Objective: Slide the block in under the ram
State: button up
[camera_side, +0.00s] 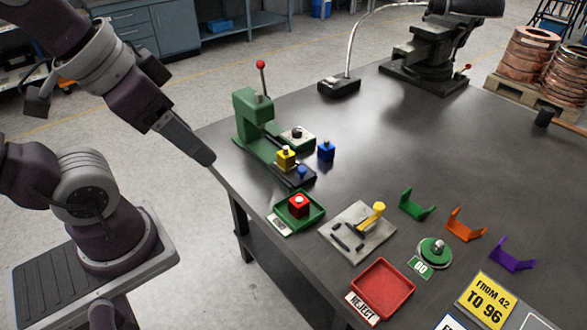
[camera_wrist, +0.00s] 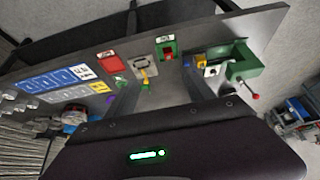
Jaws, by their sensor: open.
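A green press (camera_side: 248,115) with a red-knobbed lever (camera_side: 261,66) stands at the table's left edge; it also shows at the right of the wrist view (camera_wrist: 243,65). A yellow block (camera_side: 286,157) with a small knob sits on the dark slide in front of the press, beside the press column rather than beneath it. A small blue knob (camera_side: 302,170) is on the slide's near end. The ram itself is too small to make out. My gripper (camera_side: 209,160) is open and empty, off the table's left edge, apart from the press and blocks.
A blue block (camera_side: 326,150) stands right of the slide. A red block (camera_side: 299,206) sits in a green tray (camera_side: 281,219). A grey plate with a yellow handle (camera_side: 373,216), a red reject tray (camera_side: 383,287), a green button and coloured cradles lie nearer. The table's middle is clear.

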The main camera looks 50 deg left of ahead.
jog(key=shift+c, duration=1.1)
jog(key=w+r, duration=0.1)
jog(key=w, duration=0.2)
jog(key=w+a+m+g, duration=0.1)
jog(key=w, duration=0.2)
jog(key=w+r+g, duration=0.1)
jog(key=w, duration=0.2)
jog(key=shift+w+a+r+m, duration=0.15)
jog(key=shift+w+r+m, duration=0.15)
jog(key=shift+r, duration=0.05)
jog(key=shift+c, duration=0.6)
jog(key=m+g+y, duration=0.3)
jog(key=m+g, duration=0.4)
send_over(303, 168)
jog(key=w+d, duration=0.2)
notch_tip(303, 168, down, 25)
jog(key=x, duration=0.6)
jog(key=shift+f, duration=0.45)
grip_shut()
jog(key=shift+r, duration=0.1)
